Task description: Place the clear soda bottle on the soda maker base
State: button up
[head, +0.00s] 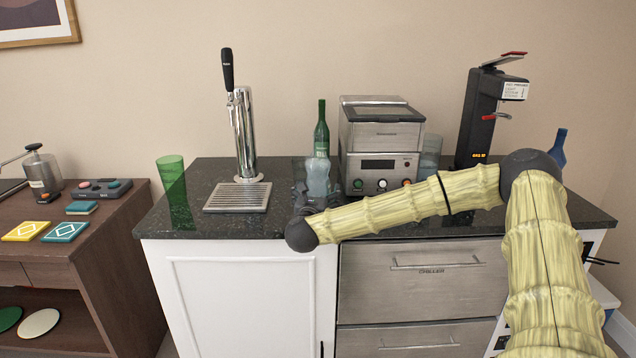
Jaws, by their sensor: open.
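The clear soda bottle (317,179) looks pale and translucent and stands upright on the dark counter, in front of a green bottle. My gripper (317,184) is open at the bottle, with dark fingers showing on both sides of it. Whether the fingers touch it I cannot tell; the gripper partly hides its lower part. The soda maker (483,116) is a tall black tower with red levers and a lit orange display, at the right of the counter. My forearm crosses in front of the counter, and the soda maker's base is hard to make out.
The green bottle (321,131) stands close behind. A steel machine (381,140) with knobs and a clear cup (430,157) stand between bottle and soda maker. A beer tap (243,135), green glass (173,176) and blue bottle (558,147) are also on the counter (290,222).

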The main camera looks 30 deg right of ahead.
jog(key=shift+w+d, duration=0.1)
jog(key=shift+w, duration=0.05)
jog(key=c, duration=1.9)
jog(key=shift+r, duration=0.1)
jog(key=shift+c, duration=0.4)
jog(key=shift+r, duration=0.1)
